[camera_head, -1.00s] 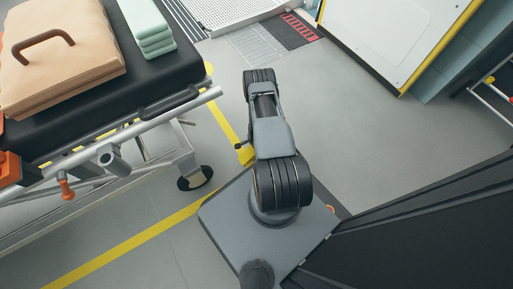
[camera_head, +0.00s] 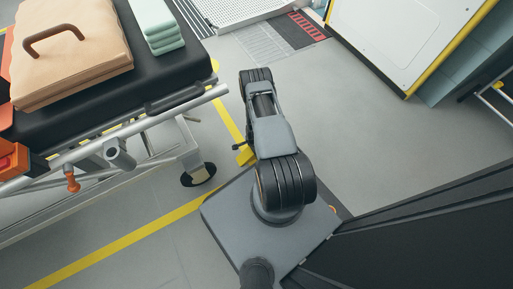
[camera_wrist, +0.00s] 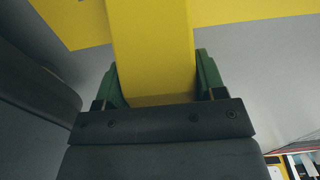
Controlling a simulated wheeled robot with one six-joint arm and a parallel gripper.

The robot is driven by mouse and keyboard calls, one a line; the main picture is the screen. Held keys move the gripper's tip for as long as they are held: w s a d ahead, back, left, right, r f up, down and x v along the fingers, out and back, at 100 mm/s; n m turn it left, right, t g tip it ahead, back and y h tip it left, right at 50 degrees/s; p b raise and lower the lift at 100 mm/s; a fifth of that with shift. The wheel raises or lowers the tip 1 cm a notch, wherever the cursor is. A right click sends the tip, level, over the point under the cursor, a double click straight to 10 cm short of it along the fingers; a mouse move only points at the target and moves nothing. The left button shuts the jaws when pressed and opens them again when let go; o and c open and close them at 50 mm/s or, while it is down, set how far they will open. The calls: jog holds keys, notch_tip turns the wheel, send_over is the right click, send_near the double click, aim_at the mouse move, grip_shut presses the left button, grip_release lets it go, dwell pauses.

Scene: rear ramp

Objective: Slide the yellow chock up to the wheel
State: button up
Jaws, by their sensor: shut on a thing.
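The yellow chock (camera_wrist: 153,35) fills the upper middle of the wrist view. My gripper (camera_wrist: 156,72) is shut on it, with a green finger against each side. In the head view the chock (camera_head: 245,156) shows as a small yellow piece beside my arm, partly hidden by it. The wheel (camera_head: 198,175) is the dark caster under the near corner of the stretcher, to the left of the chock. A gap of floor lies between chock and wheel. My fingers are mostly hidden behind my arm in the head view.
The stretcher (camera_head: 150,124), with a tan bag (camera_head: 72,55) and folded green cloths (camera_head: 160,28), stands at the left. A yellow line (camera_head: 125,240) runs on the grey floor. A white cabinet (camera_head: 390,40) stands at the upper right. Open floor (camera_head: 370,130) lies right of my arm.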

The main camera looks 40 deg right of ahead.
aim_at(249, 151)
jog(key=shift+w+a+p, duration=0.2)
jog(key=shift+a+p, duration=0.3)
jog(key=shift+a, duration=1.05)
jog(key=o, duration=1.3)
jog(key=shift+a, duration=0.1)
jog(key=shift+o, duration=0.2)
